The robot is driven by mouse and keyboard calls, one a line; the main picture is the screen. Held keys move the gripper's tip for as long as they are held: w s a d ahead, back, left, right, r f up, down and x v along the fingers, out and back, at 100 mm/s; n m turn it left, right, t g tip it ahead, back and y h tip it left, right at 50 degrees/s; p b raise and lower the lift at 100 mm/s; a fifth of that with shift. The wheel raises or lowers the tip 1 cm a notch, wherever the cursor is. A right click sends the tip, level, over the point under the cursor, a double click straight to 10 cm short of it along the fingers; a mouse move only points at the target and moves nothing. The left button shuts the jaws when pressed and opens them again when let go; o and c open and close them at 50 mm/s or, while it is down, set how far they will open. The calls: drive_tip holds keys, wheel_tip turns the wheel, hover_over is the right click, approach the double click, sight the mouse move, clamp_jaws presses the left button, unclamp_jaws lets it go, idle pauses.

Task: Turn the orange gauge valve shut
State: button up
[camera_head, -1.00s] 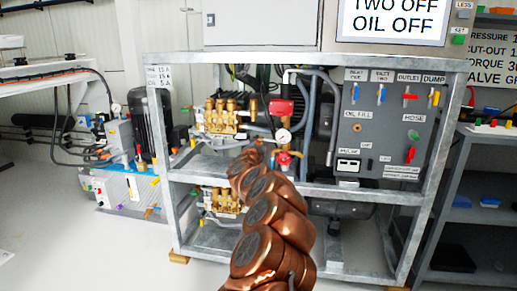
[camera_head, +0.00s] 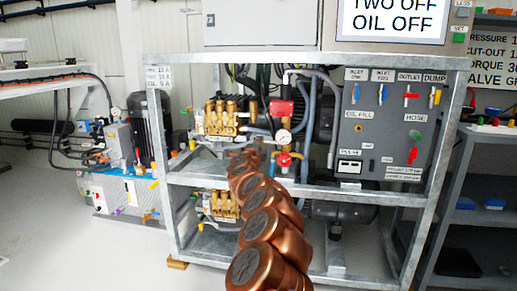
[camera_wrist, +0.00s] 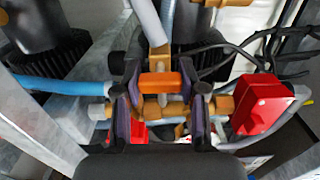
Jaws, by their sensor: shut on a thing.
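The orange gauge valve (camera_wrist: 160,81) shows in the wrist view as a short orange handle lying crosswise above a brass fitting row (camera_wrist: 165,108). My gripper (camera_wrist: 163,92) has its two dark fingers on either side of the handle and is shut on it. In the head view, my copper-coloured arm reaches into the pump frame, and it hides the gripper and the orange handle. A round white gauge (camera_head: 283,136) is visible just right of the arm's far end.
A red block-like part (camera_wrist: 262,104) stands close right of my gripper. A blue hose (camera_wrist: 60,85) runs in from the left. The galvanised frame (camera_head: 345,192) surrounds the pumps. Brass pump heads (camera_head: 222,117) are left of the arm; a grey valve panel (camera_head: 385,125) is to the right.

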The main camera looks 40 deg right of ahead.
idle(0.4)
drive_tip(key=o, duration=1.2)
drive_tip(key=shift+c, duration=0.2)
drive_tip(key=v, duration=1.2)
idle(0.3)
